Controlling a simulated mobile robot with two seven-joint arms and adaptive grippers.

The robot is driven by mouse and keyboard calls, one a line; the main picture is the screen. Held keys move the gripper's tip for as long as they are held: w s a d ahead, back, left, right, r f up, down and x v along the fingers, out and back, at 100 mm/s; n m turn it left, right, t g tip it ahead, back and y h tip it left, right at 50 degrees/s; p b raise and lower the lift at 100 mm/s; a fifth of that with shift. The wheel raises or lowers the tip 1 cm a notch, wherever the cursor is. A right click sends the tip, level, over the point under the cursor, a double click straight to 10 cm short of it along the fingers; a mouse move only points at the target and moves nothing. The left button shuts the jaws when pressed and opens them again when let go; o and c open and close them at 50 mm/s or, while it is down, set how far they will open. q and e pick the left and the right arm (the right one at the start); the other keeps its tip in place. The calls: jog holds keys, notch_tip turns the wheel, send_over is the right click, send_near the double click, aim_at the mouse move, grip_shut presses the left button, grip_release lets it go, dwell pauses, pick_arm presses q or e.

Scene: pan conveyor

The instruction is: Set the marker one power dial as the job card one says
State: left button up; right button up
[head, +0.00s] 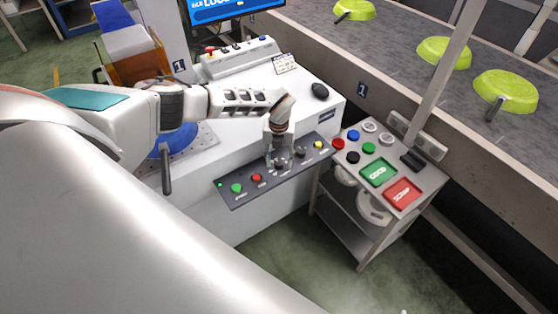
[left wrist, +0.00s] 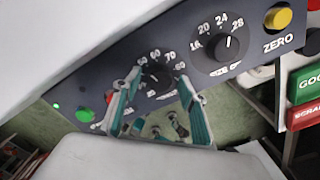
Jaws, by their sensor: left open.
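The dark control panel (head: 275,173) runs along the front of the white machine. The power dial (left wrist: 155,74) is a black knob with a printed scale; numbers such as 60, 70 and 80 show above it in the left wrist view. My left gripper (head: 279,161) points down at the panel. Its open fingers (left wrist: 158,85) stand on either side of the dial; I cannot tell whether they touch it. The gripper largely hides this dial in the head view. A small printed card (head: 285,63) lies on the machine, its text too small to read. My right gripper is not in view.
The size dial (left wrist: 225,45) and yellow zero button (left wrist: 277,18) sit right of the power dial; green (head: 236,188) and red (head: 256,178) buttons sit left. A button cart (head: 378,165) stands close at the right.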

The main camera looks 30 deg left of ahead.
aim_at(279, 162)
pick_arm(q)
notch_tip(279, 162, up, 12)
dwell(0.5)
dwell(0.4)
